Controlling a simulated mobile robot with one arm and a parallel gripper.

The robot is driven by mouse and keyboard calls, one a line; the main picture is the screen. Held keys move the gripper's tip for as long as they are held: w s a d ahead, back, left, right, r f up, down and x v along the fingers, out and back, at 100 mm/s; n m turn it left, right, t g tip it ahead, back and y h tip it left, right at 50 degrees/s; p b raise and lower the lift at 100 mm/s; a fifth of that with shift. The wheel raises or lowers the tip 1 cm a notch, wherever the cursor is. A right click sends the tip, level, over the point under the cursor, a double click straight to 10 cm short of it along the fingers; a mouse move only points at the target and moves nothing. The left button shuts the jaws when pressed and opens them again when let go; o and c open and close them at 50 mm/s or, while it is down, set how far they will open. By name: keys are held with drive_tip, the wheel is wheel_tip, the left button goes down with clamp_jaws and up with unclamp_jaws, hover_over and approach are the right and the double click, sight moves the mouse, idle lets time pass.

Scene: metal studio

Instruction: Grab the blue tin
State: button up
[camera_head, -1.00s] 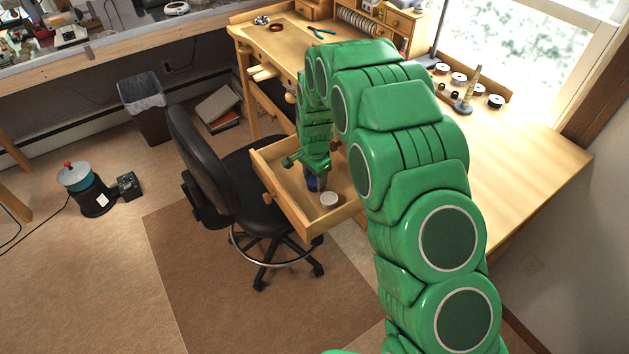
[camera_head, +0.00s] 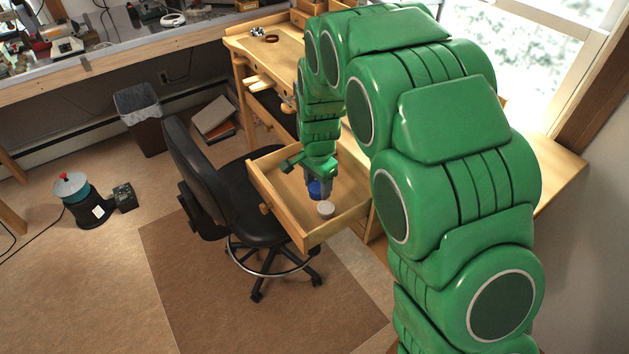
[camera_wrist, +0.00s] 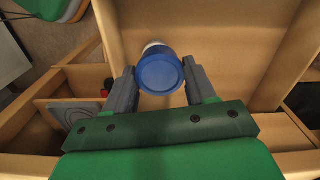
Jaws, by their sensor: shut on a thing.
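The blue tin (camera_wrist: 160,73) is round and sits between the two grey fingers of my gripper (camera_wrist: 160,85) in the wrist view. My gripper is shut on it. In the head view, the blue tin (camera_head: 316,189) shows just under the fingers of my gripper (camera_head: 318,182), over the open wooden drawer (camera_head: 354,212). I cannot tell whether the tin touches the drawer floor. A small whitish round container (camera_head: 326,209) is in the drawer just in front of the blue tin. A pale edge shows behind the tin in the wrist view.
The open drawer's walls surround my gripper. A black swivel chair (camera_head: 262,205) stands close to the drawer's left side. The wooden workbench (camera_head: 262,50) is behind, partly hidden by my arm. Brown mat (camera_head: 190,270) and floor are clear in front.

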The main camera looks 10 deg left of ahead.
drive_tip(key=s+d+r, duration=0.2)
drive_tip(key=s, duration=0.3)
drive_tip(key=shift+s+d+r, duration=0.3)
drive_tip(key=shift+d+r, duration=0.05)
